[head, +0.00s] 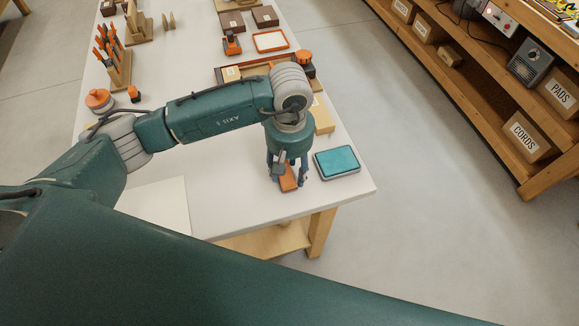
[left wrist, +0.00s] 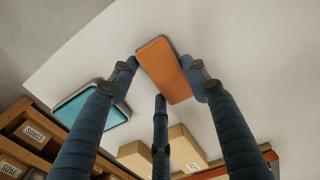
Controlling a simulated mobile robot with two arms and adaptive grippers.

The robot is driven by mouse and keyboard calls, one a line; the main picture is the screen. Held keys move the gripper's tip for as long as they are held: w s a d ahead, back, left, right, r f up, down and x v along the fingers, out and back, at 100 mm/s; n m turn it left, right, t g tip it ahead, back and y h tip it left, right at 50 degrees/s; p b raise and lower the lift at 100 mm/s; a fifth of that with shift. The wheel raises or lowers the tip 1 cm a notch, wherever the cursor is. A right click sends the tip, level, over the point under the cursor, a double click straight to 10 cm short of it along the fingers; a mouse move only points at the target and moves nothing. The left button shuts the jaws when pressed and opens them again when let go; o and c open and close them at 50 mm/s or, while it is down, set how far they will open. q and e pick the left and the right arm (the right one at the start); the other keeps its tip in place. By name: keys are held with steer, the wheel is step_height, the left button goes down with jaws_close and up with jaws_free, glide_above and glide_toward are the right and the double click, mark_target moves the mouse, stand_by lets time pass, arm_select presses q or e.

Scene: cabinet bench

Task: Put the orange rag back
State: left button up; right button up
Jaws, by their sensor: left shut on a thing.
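The orange rag (head: 288,180) is a small flat folded piece at the front right of the white table (head: 350,190). It also shows in the left wrist view (left wrist: 164,70). My left gripper (head: 288,181) points down over it, with fingers on both sides of the rag, shut on it. In the left wrist view the fingers (left wrist: 165,78) lie against its edges. Whether the rag is clear of the tabletop cannot be told. My right gripper is not in view.
A teal-topped tray (head: 337,162) lies just right of my left gripper. Cardboard boxes (head: 322,116) and an orange-edged tray stand behind it. Tool racks (head: 118,72) and an orange-lidded pot (head: 99,99) are at the left. A wooden shelf (head: 480,100) stands apart across the floor.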

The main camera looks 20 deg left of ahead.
mark_target(290, 172)
arm_select(q)
steer(key=shift+f, duration=0.1)
steer(key=shift+f, duration=0.1)
steer(key=o, duration=1)
steer(key=shift+r, duration=0.25)
steer(key=shift+w+r, duration=0.1)
steer(key=shift+r, duration=0.1)
step_height(290, 172, up, 12)
steer(key=b, duration=0.2)
steer(key=shift+f+b, duration=0.25)
steer(key=shift+b, duration=0.05)
steer(key=shift+r, duration=0.1)
